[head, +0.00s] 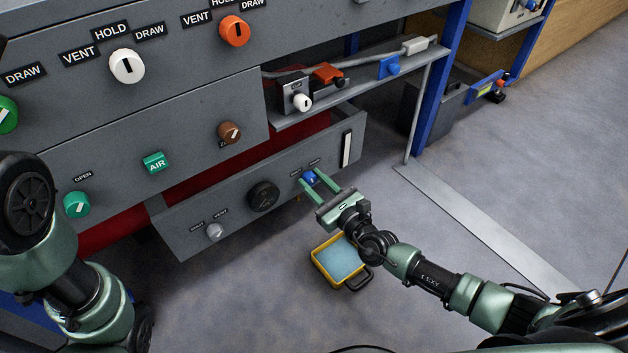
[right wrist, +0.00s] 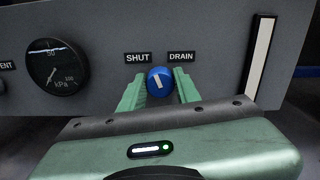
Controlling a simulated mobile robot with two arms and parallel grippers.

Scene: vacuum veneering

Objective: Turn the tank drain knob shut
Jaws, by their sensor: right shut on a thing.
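The blue tank drain knob (head: 310,177) is on the low grey panel (head: 185,243). In the right wrist view the knob (right wrist: 159,81) sits below the SHUT label (right wrist: 138,58) and the DRAIN label (right wrist: 181,57). Its white mark is near upright, and its top seems to lean a little toward SHUT. My right gripper (head: 313,181) is shut on the knob, with one green finger on each side. The fingers partly cover the knob's sides. My left arm shows at the left of the head view, but its gripper cannot be made out.
A round kPa gauge (right wrist: 57,63) is left of the knob, and a white strip (right wrist: 260,52) is to the right. A grey knob (head: 215,231) is further left on the panel. A yellow tray with blue contents (head: 318,262) lies on the floor below my right gripper.

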